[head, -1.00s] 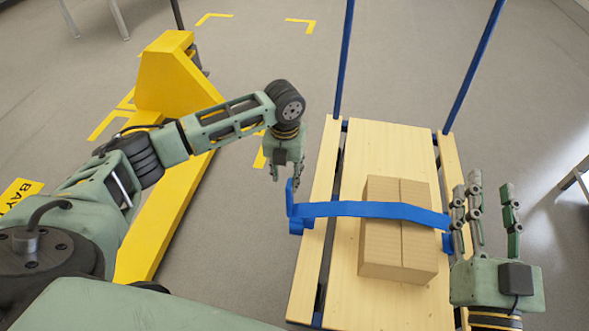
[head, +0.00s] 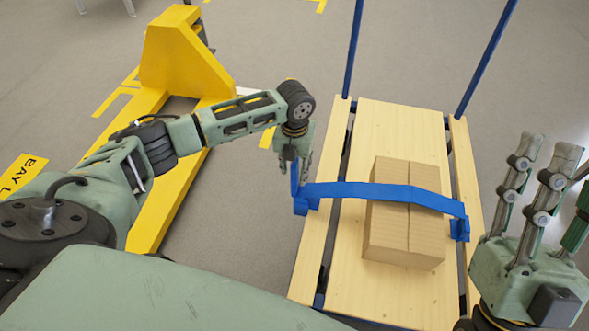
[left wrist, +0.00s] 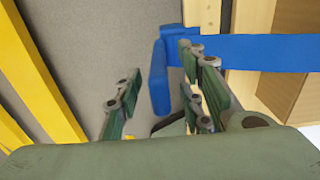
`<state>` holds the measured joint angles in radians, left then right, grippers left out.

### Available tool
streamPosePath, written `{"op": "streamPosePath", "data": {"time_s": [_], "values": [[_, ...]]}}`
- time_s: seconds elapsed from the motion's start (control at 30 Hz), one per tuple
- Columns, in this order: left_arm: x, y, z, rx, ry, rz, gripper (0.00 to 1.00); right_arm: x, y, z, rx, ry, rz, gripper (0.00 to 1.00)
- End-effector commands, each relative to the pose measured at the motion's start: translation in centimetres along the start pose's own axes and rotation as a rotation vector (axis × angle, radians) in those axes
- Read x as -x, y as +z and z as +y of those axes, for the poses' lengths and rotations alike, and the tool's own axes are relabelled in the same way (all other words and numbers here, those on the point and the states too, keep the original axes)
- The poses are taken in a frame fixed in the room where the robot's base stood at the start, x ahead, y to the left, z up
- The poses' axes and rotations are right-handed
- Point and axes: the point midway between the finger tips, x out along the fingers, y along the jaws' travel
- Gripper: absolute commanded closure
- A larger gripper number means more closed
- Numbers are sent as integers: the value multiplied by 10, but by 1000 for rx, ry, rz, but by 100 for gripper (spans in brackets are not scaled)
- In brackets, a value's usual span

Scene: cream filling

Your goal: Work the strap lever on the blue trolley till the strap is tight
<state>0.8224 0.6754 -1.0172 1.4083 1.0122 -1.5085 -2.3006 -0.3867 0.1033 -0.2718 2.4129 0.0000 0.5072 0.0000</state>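The blue trolley has a slatted wooden deck (head: 345,285) and two upright blue posts. A cardboard box (head: 405,225) stands on the deck. A blue strap (head: 375,190) runs over the box; it shows also in the left wrist view (left wrist: 270,50). The upright blue lever (head: 294,180) is at the strap's left end. In the left wrist view the lever (left wrist: 159,78) stands between my spread fingers, with no clear contact. My left gripper (left wrist: 155,95) is open, above the lever in the head view (head: 293,165). My right gripper (head: 545,180) is open and empty, right of the deck.
A yellow pallet jack (head: 185,60) stands left of the trolley, under and behind my left arm. A blue bracket (head: 459,228) holds the strap's right end. Grey floor (head: 240,215) is clear between the pallet jack and the trolley. Yellow floor markings lie behind.

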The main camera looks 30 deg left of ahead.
Motion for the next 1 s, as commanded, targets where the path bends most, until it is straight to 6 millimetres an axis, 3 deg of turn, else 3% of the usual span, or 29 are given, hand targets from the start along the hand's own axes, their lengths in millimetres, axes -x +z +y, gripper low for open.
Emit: {"op": "streamPosePath", "data": {"time_s": [0.4,0.8,1.0], "values": [[-4,0,0,0,0,0,65,0,-8,-1,-2,-1,38,60],[-4,0,0,1,0,0,100,0,-8,-1,-2,-1,37,60],[-3,0,0,1,0,0,100,1,-8,-1,-2,-1,37,60]]}}
